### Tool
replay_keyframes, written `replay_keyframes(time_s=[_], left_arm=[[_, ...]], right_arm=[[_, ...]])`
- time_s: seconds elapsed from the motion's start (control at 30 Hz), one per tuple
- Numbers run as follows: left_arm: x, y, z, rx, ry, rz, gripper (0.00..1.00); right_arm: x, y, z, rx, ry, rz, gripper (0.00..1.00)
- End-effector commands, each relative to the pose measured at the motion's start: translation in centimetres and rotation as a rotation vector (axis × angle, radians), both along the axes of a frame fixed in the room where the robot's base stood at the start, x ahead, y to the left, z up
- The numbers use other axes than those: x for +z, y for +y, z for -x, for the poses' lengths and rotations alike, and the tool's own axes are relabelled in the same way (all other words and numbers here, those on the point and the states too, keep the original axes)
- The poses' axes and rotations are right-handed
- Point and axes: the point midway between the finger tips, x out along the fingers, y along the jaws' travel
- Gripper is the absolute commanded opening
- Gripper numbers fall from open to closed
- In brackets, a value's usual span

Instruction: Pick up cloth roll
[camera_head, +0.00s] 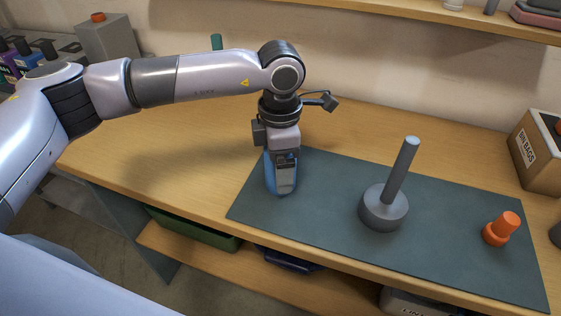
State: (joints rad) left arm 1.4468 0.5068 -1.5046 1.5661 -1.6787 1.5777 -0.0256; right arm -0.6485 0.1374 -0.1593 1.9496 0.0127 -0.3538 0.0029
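A blue upright object (268,174), which looks like the cloth roll, stands at the left end of the dark mat. Most of it is hidden behind my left gripper. My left gripper (285,187) points straight down in front of and over the blue object. The blue shows on the left side and below the fingers. Whether the fingers are closed on it cannot be seen. My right gripper is not in view.
A dark mat (325,215) lies on the wooden bench (185,150). On it stand a grey weighted post (382,207) and an orange stepped piece (501,229). A labelled box (537,155) is at the right. A shelf (430,12) runs above. The bench left of the mat is clear.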

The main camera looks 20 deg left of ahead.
Motion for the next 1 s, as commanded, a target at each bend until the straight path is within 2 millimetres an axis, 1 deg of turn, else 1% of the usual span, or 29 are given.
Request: replay_keyframes(time_s=[0.1, 0.3, 0.33, 0.37, 0.4, 0.5, 0.83, 1.0], left_arm=[[-0.8, 0.0, 0.0, -0.001, 0.000, 0.001, 0.85], [-0.8, 0.0, 0.0, -0.001, -0.001, 0.000, 0.85], [-0.8, 0.0, 0.0, -0.001, -0.001, 0.000, 0.79], [-0.8, 0.0, 0.0, -0.001, -0.001, 0.000, 0.69], [-0.8, 0.0, 0.0, -0.001, -0.001, 0.000, 0.56], [-0.8, 0.0, 0.0, 0.000, -0.002, 0.001, 0.26], [-0.5, -0.1, 0.0, 0.000, -0.002, 0.002, 0.26], [0.8, -0.1, -0.1, 0.000, -0.005, 0.002, 0.26]], right_arm=[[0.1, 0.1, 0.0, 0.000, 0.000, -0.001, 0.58], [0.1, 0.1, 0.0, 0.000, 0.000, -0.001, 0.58], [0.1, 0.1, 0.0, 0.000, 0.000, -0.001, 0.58], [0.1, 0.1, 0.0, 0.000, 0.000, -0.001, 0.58], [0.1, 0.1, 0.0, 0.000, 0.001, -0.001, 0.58], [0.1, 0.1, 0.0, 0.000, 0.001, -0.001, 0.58], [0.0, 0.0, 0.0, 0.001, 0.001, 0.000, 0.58], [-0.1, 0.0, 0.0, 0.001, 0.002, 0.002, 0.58]])
